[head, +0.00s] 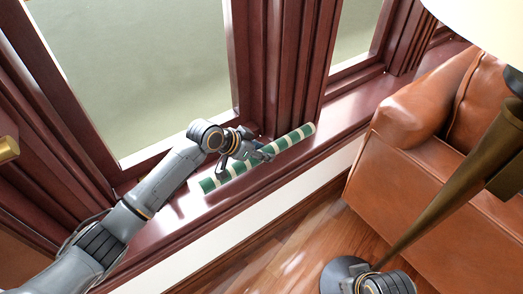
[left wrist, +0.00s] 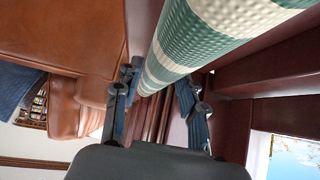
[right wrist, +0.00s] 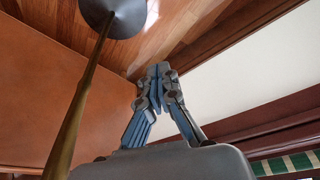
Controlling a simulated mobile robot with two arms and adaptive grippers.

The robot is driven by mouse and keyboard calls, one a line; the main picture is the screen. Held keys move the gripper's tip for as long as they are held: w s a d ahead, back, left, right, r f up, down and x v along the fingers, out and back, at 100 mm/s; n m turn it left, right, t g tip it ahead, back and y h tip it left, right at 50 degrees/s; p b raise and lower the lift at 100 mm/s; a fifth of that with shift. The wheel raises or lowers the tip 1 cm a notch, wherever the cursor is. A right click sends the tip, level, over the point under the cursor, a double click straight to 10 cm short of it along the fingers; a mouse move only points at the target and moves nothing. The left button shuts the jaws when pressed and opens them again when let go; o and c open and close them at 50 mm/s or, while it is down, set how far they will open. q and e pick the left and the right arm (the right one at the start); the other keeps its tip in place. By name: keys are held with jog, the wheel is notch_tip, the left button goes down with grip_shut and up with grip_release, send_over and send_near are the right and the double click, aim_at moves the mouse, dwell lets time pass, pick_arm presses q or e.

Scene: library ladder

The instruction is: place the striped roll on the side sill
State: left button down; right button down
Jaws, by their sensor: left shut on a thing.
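The striped roll (head: 286,141), green and cream, lies lengthwise along the dark red side sill (head: 345,106) below the windows. It is over the sill's top; I cannot tell whether it rests on it or hangs just above. My left gripper (head: 246,160) is shut on the roll near its middle. In the left wrist view the roll (left wrist: 190,45) passes between the fingers (left wrist: 160,88). My right gripper (right wrist: 158,75) is shut and empty, its fingertips together, away from the sill. The roll's end part (right wrist: 290,165) shows at the lower right of the right wrist view.
A brown leather sofa (head: 420,165) stands close to the sill on the right. A floor lamp with a brass pole (head: 445,195) and round base (head: 342,274) stands before it. Window frames (head: 285,60) rise behind the roll. Bare wood floor (head: 290,240) lies below the sill.

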pick_arm(q)
jog(key=shift+f, duration=0.1)
jog(key=shift+f, duration=0.3)
dwell(0.3)
jog(key=shift+f, duration=0.1)
jog(key=c, duration=0.7)
grip_release()
jog(key=shift+f, duration=0.1)
jog(key=shift+v, duration=3.8)
